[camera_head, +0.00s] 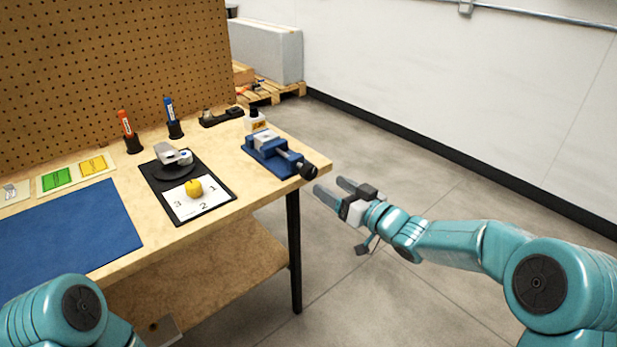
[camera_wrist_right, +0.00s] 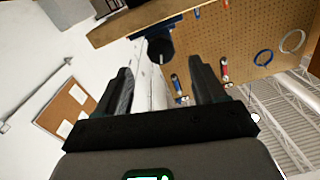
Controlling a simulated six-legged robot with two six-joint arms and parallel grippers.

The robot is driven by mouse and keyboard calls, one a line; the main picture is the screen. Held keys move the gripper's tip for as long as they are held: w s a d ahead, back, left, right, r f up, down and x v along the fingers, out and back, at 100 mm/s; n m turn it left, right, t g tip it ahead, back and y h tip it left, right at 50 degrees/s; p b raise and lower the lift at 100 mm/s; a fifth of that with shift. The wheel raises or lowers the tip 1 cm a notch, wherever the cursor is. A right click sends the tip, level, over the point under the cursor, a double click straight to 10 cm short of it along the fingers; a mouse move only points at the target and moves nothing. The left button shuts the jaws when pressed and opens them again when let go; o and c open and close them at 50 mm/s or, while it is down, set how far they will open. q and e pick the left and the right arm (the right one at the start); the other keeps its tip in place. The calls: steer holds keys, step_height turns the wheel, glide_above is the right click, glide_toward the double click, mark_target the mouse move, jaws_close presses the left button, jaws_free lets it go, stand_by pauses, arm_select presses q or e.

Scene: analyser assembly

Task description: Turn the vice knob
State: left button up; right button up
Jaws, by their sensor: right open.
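The blue vice (camera_head: 270,156) sits at the right front corner of the wooden table. Its black round knob (camera_head: 308,171) points out past the table's edge. My right gripper (camera_head: 330,187) is open and empty beside the table, with its fingertips just short of the knob. In the right wrist view the dark knob (camera_wrist_right: 160,49) shows between and beyond the two open fingers (camera_wrist_right: 160,68); I see no contact. My left gripper is out of view; only part of my left arm shows at the bottom left.
On the table (camera_head: 255,198) are a black tray (camera_head: 219,203) with a yellow object (camera_head: 193,187), a blue mat (camera_head: 70,235), two pens in stands and a small white bottle (camera_head: 254,121) behind the vice. A pegboard (camera_head: 110,65) stands behind. The floor right of the table is clear.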

mark_target(312, 175)
steer(key=x, duration=0.8)
steer(key=shift+w+a, duration=0.25)
steer(key=shift+c, duration=0.3)
steer(key=c, duration=1)
